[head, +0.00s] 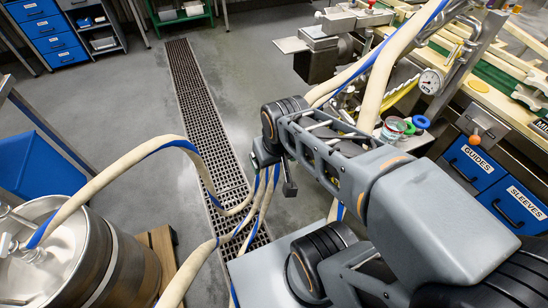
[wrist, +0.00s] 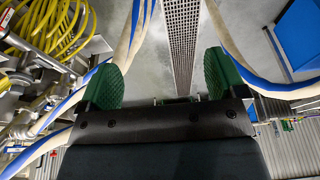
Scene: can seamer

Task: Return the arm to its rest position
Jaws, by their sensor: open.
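My gripper (wrist: 162,80) shows in the wrist view with its two green ridged finger pads wide apart and nothing between them. In the head view my gripper (head: 273,174) hangs at the end of my grey arm, above the floor and drain grate. It is partly hidden by my own wrist, and pale hoses with blue stripes (head: 199,172) pass close to it. My arm stretches from the lower right toward the middle of the head view. In the wrist view the hoses (wrist: 137,35) run on both sides of the fingers.
A machine bench with a gauge (head: 430,81) and drawers (head: 474,164) stands at the right. The floor around the drain grate (head: 196,100) is open. Coiled yellow hose (wrist: 45,25) lies at the wrist view's upper left.

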